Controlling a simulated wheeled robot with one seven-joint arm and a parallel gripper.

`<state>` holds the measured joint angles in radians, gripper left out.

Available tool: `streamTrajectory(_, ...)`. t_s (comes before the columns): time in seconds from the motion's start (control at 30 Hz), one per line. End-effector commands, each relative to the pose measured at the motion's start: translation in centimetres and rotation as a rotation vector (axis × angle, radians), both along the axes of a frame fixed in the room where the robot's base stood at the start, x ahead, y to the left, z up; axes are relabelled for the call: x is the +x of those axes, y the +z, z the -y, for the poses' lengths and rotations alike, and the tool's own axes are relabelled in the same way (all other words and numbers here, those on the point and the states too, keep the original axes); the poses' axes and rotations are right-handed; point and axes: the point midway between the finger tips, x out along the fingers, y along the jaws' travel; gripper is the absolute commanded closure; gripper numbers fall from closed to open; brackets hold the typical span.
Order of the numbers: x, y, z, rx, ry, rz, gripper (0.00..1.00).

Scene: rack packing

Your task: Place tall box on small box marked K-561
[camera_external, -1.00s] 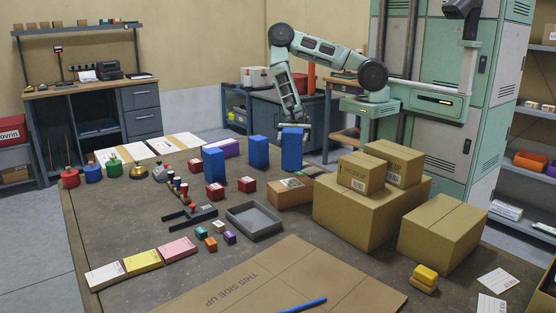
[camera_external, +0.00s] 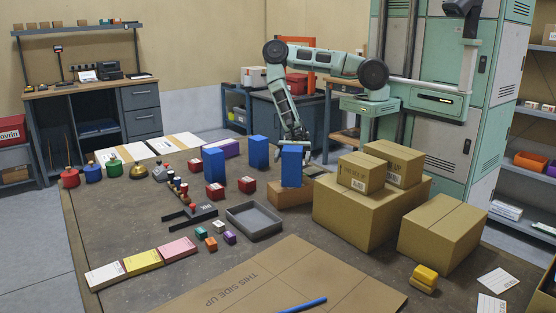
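A tall blue box (camera_external: 292,168) is upright under my gripper (camera_external: 295,141). The fingers are at its top and appear to hold it. Its bottom overlaps the top of a low cardboard box (camera_external: 288,197); I cannot tell whether it touches or hangs just above. Two more tall blue boxes stand on the table, one at the left (camera_external: 214,167) and one at the middle (camera_external: 258,152). No K-561 marking is readable.
A large carton (camera_external: 362,217) with two smaller cartons on it stands right of the low box. A grey tray (camera_external: 254,220) lies in front on the left. Flat cardboard (camera_external: 290,280) covers the table's front. Another carton (camera_external: 442,231) stands farther right.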

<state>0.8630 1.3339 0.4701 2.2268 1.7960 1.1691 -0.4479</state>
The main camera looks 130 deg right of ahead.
Motion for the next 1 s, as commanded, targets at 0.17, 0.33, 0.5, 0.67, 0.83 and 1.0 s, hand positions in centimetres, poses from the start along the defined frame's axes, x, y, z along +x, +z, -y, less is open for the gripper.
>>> streamTrajectory(0.17, 0.0, 0.0, 0.0, 0.000, 0.000, 0.000, 0.18)
streamTrajectory(0.33, 0.0, 0.4, 0.0, 0.000, 0.000, 0.000, 0.18)
streamTrajectory(0.5, -1.4, 0.0, 1.6, -0.001, -0.004, -0.002, 0.18)
streamTrajectory(0.67, -3.8, 0.0, 4.0, -0.003, -0.005, -0.001, 0.18)
streamTrajectory(0.83, -6.2, 0.1, 6.4, -0.001, -0.005, 0.000, 0.18)
streamTrajectory(1.0, -7.8, 0.2, 7.9, -0.001, -0.002, 0.000, 0.18)
